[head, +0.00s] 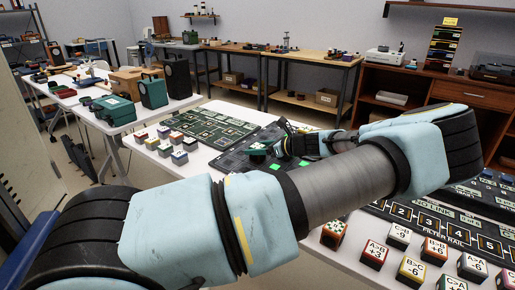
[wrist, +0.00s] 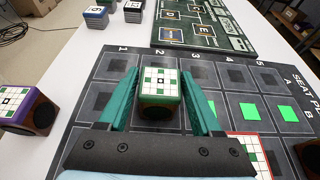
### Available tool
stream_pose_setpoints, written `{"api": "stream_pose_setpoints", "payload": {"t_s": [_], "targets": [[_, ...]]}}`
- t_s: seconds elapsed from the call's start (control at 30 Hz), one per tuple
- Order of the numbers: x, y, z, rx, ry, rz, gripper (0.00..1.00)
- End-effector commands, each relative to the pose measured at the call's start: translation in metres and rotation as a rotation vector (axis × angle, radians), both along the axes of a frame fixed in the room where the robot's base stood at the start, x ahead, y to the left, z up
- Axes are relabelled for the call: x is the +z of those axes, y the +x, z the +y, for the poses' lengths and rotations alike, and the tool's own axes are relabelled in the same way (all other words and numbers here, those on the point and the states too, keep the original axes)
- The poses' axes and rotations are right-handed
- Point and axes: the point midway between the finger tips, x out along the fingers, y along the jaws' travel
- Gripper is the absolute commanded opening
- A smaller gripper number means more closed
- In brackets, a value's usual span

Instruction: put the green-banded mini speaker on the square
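The green-banded mini speaker (wrist: 160,84) has a white top with a green grid pattern and a brown body. It is between the two teal fingers of my gripper (wrist: 160,72), which close in on its left and right sides. It looks large against the mat, so it appears raised above it. Bright green squares (wrist: 249,111) lie on the dark numbered mat (wrist: 94,88), to the right of the speaker; I cannot tell which is meant. In the head view my gripper (head: 285,146) is over the mat, partly hidden by my arm.
A purple-banded speaker (wrist: 30,110) stands left of the mat. A red-banded speaker (wrist: 250,150) is close to my right finger, and another brown one (wrist: 308,154) is at the right edge.

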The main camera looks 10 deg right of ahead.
Motion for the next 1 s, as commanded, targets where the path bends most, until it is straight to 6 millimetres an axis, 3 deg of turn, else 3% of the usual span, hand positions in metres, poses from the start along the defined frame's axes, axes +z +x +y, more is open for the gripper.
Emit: {"api": "stream_pose_setpoints", "payload": {"t_s": [0.13,0.47,1.0], "targets": [[0.0,0.0,0.0,0.0,0.0,0.0,0.84],[0.005,0.0,0.0,-0.001,0.0,0.0,0.84],[0.04,-0.066,-0.063,-0.003,-0.002,0.001,0.84]]}}
